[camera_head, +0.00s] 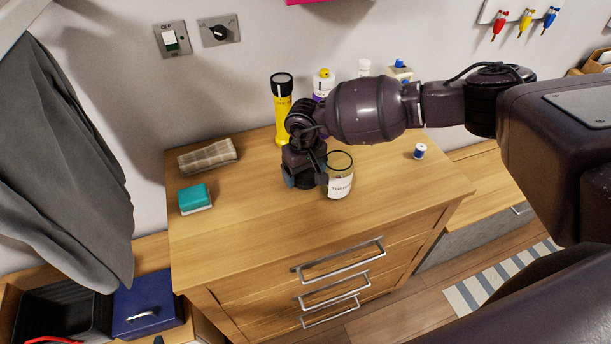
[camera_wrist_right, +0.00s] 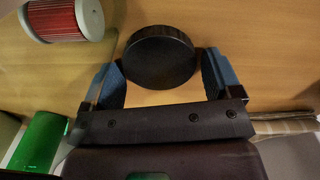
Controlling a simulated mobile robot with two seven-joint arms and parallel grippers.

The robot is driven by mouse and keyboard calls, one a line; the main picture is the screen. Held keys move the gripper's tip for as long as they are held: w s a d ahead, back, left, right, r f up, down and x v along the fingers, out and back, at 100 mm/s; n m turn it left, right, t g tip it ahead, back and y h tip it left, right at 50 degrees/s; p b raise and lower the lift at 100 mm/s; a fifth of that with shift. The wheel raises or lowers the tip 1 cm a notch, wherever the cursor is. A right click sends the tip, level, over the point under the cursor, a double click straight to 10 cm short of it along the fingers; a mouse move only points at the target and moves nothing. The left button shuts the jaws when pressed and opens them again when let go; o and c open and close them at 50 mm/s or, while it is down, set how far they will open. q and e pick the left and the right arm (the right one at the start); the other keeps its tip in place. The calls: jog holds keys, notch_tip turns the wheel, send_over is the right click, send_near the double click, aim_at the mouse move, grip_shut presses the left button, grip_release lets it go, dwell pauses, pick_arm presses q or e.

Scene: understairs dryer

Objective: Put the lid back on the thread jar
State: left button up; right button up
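The thread jar (camera_head: 339,178) is a clear, labelled glass jar standing without a lid on the wooden cabinet top. A red spool (camera_wrist_right: 62,18) shows inside it in the right wrist view. The lid (camera_wrist_right: 160,58) is a round black disc close beside the jar. My right gripper (camera_head: 305,182) points down just left of the jar. In the right wrist view its two blue-grey fingers (camera_wrist_right: 160,72) are spread on either side of the lid, with at most a narrow gap; contact is hard to tell. In the head view the gripper mostly hides the lid. My left gripper is out of view.
A yellow flashlight (camera_head: 281,105) and several bottles stand at the back, partly behind my right arm. A blue-and-white spool (camera_head: 419,151) lies right of the jar. A folded cloth (camera_head: 207,155) and teal sponge (camera_head: 195,198) lie left. The cabinet top's front (camera_head: 270,235) is clear.

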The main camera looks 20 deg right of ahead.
aim_at(304, 174)
jog(key=c, duration=0.6)
jog(key=shift+r, duration=0.1)
jog(key=shift+c, duration=0.2)
notch_tip(304, 174, up, 20)
dwell(0.3)
